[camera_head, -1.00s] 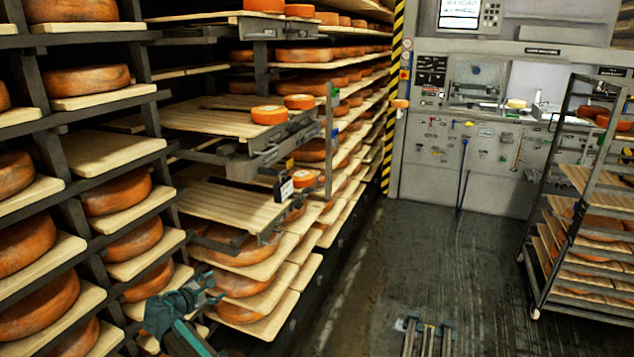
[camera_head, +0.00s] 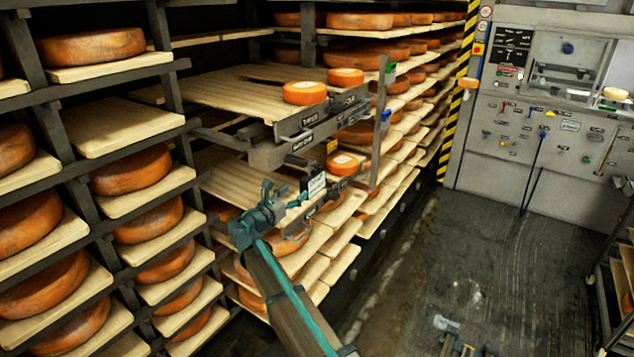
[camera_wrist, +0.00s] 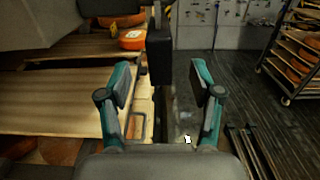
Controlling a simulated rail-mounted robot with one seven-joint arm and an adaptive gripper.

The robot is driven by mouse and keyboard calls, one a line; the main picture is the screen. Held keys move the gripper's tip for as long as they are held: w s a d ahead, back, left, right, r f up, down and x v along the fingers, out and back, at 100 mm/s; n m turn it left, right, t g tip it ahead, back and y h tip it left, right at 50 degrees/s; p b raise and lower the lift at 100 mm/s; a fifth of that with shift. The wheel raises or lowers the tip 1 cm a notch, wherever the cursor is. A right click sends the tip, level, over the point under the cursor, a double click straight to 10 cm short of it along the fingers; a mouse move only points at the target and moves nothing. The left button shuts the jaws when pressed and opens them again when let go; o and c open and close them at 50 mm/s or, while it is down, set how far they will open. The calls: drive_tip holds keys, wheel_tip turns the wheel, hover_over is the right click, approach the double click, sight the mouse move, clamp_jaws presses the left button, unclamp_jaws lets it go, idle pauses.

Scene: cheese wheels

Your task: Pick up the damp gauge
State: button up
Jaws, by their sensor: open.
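A small dark device with a white face (camera_head: 316,184), which looks like the damp gauge, is at the aisle-side end of a lower wooden shelf in the head view. In the wrist view an upright dark block (camera_wrist: 159,55), seemingly the same device, stands straight ahead, centred between the fingers. My teal gripper (camera_head: 283,195) is just left of and slightly below the device in the head view. Both fingers show spread in the wrist view (camera_wrist: 160,88), with nothing held between them. How the device is supported is unclear.
A small orange cheese (camera_head: 343,163) sits close behind the device. Dark metal brackets (camera_head: 290,140) jut out above it, and an upright post (camera_head: 380,120) stands to its right. Racks of cheese wheels fill the left. The aisle floor (camera_head: 470,240) is mostly clear.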

sight(312, 179)
drive_tip(key=p+x, duration=0.1)
drive_tip(key=x, duration=0.6)
drive_tip(key=p+x, duration=0.1)
drive_tip(key=x, duration=0.3)
drive_tip(key=shift+w+f+p, duration=0.15)
drive_tip(key=shift+f+p, duration=0.15)
clamp_jaws()
